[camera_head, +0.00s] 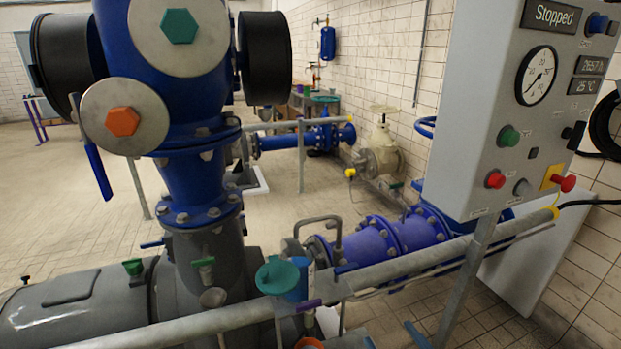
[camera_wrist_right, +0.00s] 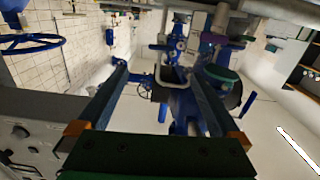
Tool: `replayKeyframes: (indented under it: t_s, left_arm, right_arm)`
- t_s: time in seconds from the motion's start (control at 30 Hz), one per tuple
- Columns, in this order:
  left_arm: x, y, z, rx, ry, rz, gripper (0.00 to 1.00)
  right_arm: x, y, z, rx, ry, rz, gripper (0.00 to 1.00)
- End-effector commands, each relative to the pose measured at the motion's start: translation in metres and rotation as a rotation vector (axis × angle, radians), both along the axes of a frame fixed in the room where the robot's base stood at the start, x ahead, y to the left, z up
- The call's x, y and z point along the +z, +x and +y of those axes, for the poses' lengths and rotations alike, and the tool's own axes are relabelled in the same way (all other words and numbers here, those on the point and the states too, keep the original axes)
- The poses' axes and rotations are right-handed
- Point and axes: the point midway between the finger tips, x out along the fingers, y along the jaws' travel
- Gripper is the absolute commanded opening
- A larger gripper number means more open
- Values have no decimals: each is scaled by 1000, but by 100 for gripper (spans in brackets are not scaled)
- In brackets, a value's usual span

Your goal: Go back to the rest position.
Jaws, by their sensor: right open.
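My right gripper (camera_head: 394,335) shows only at the bottom edge of the head view, as two blue fingertips in front of the lower pipework. In the right wrist view its two long dark fingers (camera_wrist_right: 155,72) stand wide apart with orange pieces at their bases. Nothing is held between them; only blue pipework shows beyond. The gripper is open. My left gripper is not in the head view.
A grey control panel (camera_head: 480,100) with a gauge, buttons and a "Stopped" display stands at right. A large blue and grey pump (camera_head: 190,190) fills the left. A grey rail (camera_head: 400,268) crosses the front. Open tiled floor (camera_head: 85,195) lies behind.

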Motion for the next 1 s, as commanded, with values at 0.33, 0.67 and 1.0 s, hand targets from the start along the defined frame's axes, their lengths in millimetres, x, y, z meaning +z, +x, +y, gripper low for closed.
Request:
replayKeyframes:
  t_s: [0.33,0.67,1.0]
  left_arm:
    - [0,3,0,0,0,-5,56]
    - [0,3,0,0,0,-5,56]
    - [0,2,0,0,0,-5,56]
  right_arm:
    - [-74,-8,-20,-75,-64,184,100]
    - [-213,-71,-47,-172,-181,571,100]
    - [-366,-294,-37,-165,-351,1279,100]
